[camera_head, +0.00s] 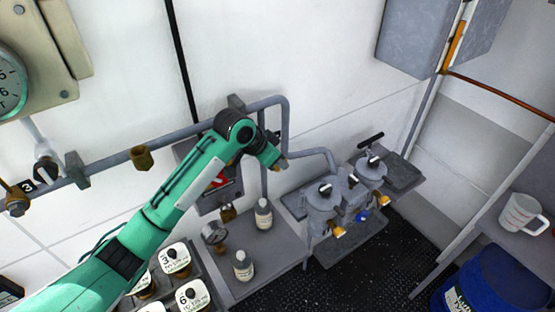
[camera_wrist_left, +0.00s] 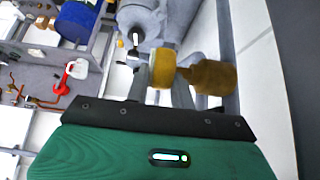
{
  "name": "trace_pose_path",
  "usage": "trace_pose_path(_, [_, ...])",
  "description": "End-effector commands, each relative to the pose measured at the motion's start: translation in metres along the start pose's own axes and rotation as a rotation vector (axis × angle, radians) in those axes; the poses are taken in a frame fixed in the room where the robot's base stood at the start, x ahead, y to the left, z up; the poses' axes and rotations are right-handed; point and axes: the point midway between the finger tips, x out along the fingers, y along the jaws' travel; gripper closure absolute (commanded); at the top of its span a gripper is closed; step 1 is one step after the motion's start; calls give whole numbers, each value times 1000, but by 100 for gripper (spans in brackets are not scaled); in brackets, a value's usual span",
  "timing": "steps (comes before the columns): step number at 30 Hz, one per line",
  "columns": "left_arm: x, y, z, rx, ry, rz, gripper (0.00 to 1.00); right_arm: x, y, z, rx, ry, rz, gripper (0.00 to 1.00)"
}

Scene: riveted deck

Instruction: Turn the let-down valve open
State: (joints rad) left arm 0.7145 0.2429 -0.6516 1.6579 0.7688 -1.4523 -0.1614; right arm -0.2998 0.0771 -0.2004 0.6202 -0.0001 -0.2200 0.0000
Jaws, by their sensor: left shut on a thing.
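My left gripper (camera_head: 279,160) is at the vertical run of the grey pipe on the wall, its arm reaching in from the lower left. In the left wrist view the gripper (camera_wrist_left: 164,90) is shut on a round yellow handle, which I take to be the let-down valve (camera_wrist_left: 162,67). A brass-coloured body (camera_wrist_left: 208,77) sits just right of the handle. In the head view the gripper hides nearly all of the valve, so I cannot tell how far it is turned. My right gripper is not in view.
Grey pumps or filter housings (camera_head: 322,195) with black knobs stand right of the gripper. White-labelled bottles (camera_head: 263,214) stand on a grey shelf below. A red-handled switch box (camera_head: 217,183) is behind the arm. A white mug (camera_head: 520,213) and blue drum (camera_head: 487,285) are at the right.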

Motion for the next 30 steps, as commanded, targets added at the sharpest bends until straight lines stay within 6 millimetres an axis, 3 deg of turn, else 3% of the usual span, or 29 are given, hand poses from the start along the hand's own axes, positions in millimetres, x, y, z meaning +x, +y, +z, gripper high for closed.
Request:
trace_pose_path(8, [-2,0,-3,1,6,-1,99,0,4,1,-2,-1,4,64])
trace_pose_path(9, [-2,0,-2,1,6,-1,69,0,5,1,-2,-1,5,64])
trace_pose_path(12, [-1,0,-2,1,4,-1,55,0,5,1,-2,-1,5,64])
trace_pose_path(30, [-2,-1,-5,0,-81,-2,55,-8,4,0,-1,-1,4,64])
